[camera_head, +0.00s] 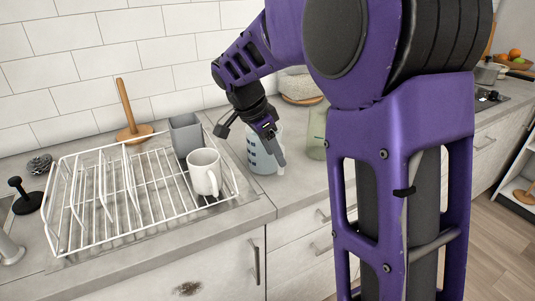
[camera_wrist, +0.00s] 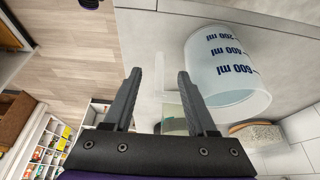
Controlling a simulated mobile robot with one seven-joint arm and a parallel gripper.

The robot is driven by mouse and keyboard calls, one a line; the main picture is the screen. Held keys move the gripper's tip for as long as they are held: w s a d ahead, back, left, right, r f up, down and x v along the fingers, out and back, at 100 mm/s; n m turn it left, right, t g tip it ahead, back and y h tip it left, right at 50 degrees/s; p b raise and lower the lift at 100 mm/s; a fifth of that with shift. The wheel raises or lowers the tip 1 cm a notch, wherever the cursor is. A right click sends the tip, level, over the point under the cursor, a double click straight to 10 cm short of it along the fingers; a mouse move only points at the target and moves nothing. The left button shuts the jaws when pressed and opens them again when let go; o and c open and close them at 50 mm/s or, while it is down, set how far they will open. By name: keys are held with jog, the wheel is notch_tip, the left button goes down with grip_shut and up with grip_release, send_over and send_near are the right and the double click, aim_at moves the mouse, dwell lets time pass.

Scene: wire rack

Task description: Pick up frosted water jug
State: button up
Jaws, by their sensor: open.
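The frosted water jug (camera_head: 259,160) is a translucent whitish vessel with dark blue markings. It stands on the counter just right of the wire rack, partly hidden by my gripper (camera_head: 252,145).
A greenish translucent glass (camera_head: 317,135) stands right of the jug; in the wrist view, it (camera_wrist: 173,118) shows beyond the gap between the fingers. A pot (camera_head: 297,86) stands behind.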

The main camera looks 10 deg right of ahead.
aim_at(280, 175)
jog(key=x, duration=0.6)
jog(key=shift+b, duration=0.4)
grip_shut()
jog(key=shift+w+r, duration=0.1)
dwell(0.9)
